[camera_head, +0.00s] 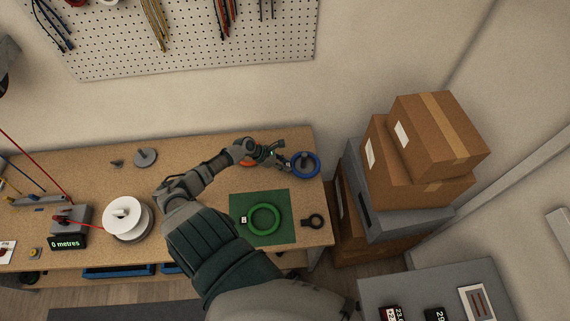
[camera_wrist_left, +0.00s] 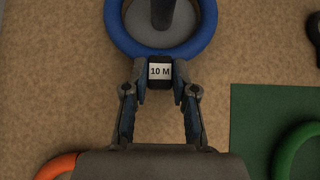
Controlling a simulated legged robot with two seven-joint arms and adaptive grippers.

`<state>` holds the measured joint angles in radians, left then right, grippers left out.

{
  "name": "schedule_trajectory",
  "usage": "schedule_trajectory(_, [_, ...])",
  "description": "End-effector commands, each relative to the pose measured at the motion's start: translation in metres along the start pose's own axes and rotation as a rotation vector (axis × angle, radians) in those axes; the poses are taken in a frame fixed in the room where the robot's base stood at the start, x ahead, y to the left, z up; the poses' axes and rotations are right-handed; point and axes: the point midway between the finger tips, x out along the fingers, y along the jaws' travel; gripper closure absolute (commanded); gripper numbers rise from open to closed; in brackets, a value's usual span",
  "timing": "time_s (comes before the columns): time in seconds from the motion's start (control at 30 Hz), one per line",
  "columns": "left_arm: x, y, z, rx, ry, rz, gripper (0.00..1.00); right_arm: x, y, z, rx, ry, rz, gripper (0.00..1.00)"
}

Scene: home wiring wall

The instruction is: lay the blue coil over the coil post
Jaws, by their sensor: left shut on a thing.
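The blue coil (camera_head: 317,168) is at the right end of the workbench, and it also fills the top of the left wrist view (camera_wrist_left: 116,35). The grey coil post (camera_head: 304,156) shows inside the ring, and in the left wrist view the post (camera_wrist_left: 163,12) stands within the blue ring above its grey base. I cannot tell whether the coil rests on the base or hangs just above it. My left gripper (camera_head: 284,155) is shut on the coil's tag, marked 10 M (camera_wrist_left: 160,71), at the near side of the ring. My right gripper is not in view.
A green coil (camera_head: 264,234) lies on a green mat (camera_head: 240,203). An orange coil (camera_head: 247,163) is partly hidden behind my left arm. A white spool (camera_head: 123,214) stands left of my arm. Cardboard boxes (camera_head: 440,135) rise beyond the bench's right edge.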

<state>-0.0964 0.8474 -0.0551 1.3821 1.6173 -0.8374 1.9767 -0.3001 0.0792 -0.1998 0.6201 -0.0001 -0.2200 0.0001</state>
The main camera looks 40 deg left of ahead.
Motion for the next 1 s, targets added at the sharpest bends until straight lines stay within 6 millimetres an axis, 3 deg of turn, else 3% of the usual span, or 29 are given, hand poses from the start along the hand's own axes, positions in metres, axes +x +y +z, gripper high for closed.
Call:
schedule_trajectory(0.03, [0.0,0.0,0.001,0.0,-0.001,0.001,1.0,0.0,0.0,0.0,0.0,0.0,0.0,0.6])
schedule_trajectory(0.07, [0.0,0.0,0.001,0.0,-0.001,0.001,0.69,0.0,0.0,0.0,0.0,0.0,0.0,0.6])
schedule_trajectory(0.17, [0.0,0.0,0.001,0.0,-0.001,0.001,0.44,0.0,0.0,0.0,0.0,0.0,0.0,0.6])
schedule_trajectory(0.57, [-0.008,0.0,-0.001,-0.001,0.002,0.0,0.44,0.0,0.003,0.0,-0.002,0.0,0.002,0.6])
schedule_trajectory(1.0, [-0.096,0.0,-0.002,-0.001,0.002,-0.001,0.44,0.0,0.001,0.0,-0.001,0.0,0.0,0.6])
